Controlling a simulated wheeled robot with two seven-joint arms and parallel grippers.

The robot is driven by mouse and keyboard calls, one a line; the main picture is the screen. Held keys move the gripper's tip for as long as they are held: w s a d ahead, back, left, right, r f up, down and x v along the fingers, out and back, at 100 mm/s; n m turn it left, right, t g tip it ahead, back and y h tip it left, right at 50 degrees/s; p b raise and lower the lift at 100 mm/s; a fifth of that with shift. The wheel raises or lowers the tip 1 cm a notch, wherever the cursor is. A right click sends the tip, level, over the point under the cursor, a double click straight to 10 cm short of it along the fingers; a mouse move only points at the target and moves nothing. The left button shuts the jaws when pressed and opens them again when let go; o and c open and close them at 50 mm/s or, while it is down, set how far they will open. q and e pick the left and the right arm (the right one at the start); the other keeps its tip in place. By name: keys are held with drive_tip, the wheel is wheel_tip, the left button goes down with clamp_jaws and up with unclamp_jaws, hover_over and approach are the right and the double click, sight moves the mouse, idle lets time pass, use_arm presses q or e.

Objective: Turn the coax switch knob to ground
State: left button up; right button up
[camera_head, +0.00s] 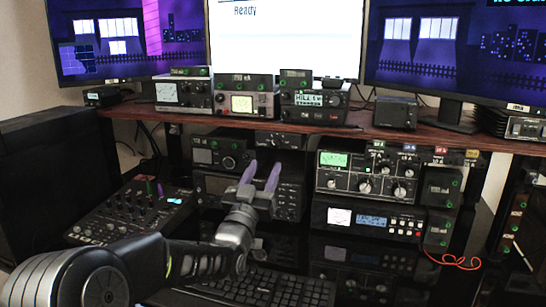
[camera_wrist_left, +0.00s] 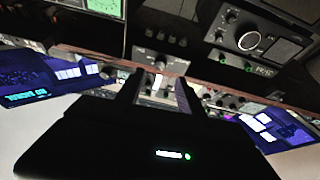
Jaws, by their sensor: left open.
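My left gripper (camera_head: 261,176) reaches up from the lower left in the head view, with its two purple-lit fingers apart and empty. A small dark box (camera_head: 281,140) hangs under the shelf just above and beyond the fingertips; I take it to be the coax switch. In the left wrist view, which is upside down, the box shows a round knob (camera_wrist_left: 160,62) ahead of the gap between the open fingers (camera_wrist_left: 158,88). I see no contact with the knob. Its pointer and the ground mark are too small to read. My right gripper is not in view.
The shelf (camera_head: 345,131) carries several radios and meters close above the gripper. A silver-faced tuner (camera_head: 340,181) stands to the right, and a dark radio (camera_head: 215,155) to the left. A mixer (camera_head: 120,217) and a keyboard (camera_head: 270,288) lie on the desk.

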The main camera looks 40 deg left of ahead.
sight(275, 146)
use_arm(q)
drive_tip(key=shift+r, duration=0.1)
drive_tip(key=p+x, duration=0.1)
drive_tip(key=x, duration=0.6)
drive_tip(key=shift+w, duration=0.4)
drive_tip(key=shift+a, duration=0.1)
drive_tip(key=shift+c, duration=0.6)
clamp_jaws()
